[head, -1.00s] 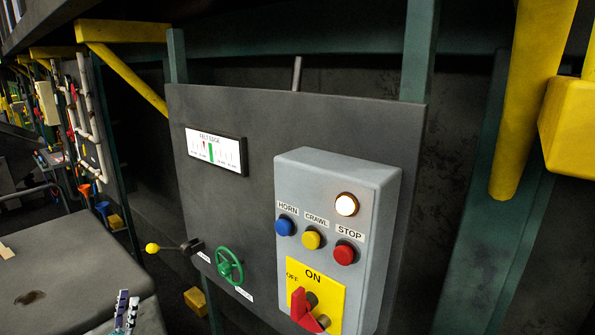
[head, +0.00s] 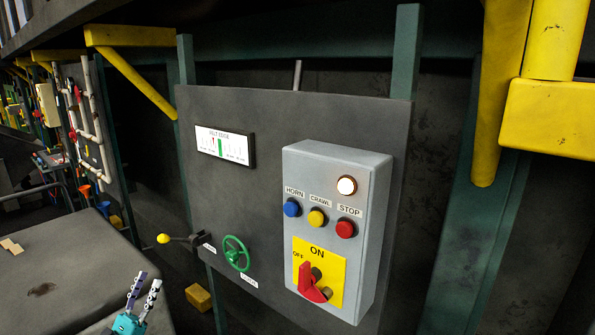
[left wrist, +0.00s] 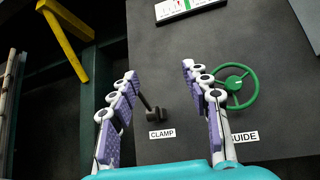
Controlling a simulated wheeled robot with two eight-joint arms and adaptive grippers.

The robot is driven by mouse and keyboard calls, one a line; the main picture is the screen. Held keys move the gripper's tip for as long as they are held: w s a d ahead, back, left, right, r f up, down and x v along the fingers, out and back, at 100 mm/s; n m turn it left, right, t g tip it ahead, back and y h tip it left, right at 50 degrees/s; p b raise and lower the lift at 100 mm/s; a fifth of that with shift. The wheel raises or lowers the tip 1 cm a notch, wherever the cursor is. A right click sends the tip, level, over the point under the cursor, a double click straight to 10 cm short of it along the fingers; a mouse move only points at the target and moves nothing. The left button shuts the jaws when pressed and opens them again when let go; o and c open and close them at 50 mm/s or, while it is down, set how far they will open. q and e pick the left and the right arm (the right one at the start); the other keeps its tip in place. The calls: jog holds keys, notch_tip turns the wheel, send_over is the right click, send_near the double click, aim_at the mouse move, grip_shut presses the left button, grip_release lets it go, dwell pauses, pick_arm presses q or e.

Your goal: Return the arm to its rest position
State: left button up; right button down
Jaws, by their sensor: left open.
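My left gripper (head: 143,298) shows at the bottom left of the head view, with purple and white fingers and a teal base. It is open and empty, and apart from the panel. In the left wrist view its two fingers (left wrist: 158,92) stand apart in front of the dark grey panel (left wrist: 200,45). The clamp lever (left wrist: 153,105) appears between the fingers, and the green guide handwheel (left wrist: 238,87) appears just right of the right finger. My right gripper is in neither view.
The panel (head: 270,120) carries a felt edge gauge (head: 225,146) and a grey control box (head: 335,165) with a lit lamp, three buttons and a red switch (head: 312,285). A grey table (head: 60,265) is at left. Yellow brackets (head: 130,37) and posts stand around.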

pick_arm(q)
jog(key=w+d+r+m+g+h, duration=0.1)
jog(key=w+d+r+m+g, duration=0.2)
jog(key=d, duration=0.5)
jog(key=w+d+r+m+g, duration=0.1)
jog(key=d+r+m+g, duration=0.2)
jog(key=d+m+g, duration=0.35)
jog(key=s+d+m+g+y, duration=0.1)
jog(key=s+d+m+g, duration=0.2)
jog(key=d, duration=0.4)
jog(key=s+d+m+g+y, duration=0.1)
jog(key=s+d+m+y, duration=0.1)
jog(key=s+d+m, duration=0.45)
jog(key=s+d+f+m+g+y, duration=0.2)
jog(key=s, duration=0.4)
jog(key=s+d+f+m+g+y, duration=0.1)
jog(key=s+d+f+m+y, duration=0.15)
jog(key=s, duration=0.45)
jog(key=s+a+f+m+y, duration=0.2)
jog(key=s+a+m+y, duration=0.1)
jog(key=s, duration=0.4)
jog(key=s+a+f+m+y, duration=0.3)
jog(key=s+m, duration=0.1)
jog(key=s, duration=0.2)
jog(key=shift+s+a+f+g, duration=0.15)
jog(key=shift+s+g, duration=0.2)
jog(key=shift+s, duration=0.05)
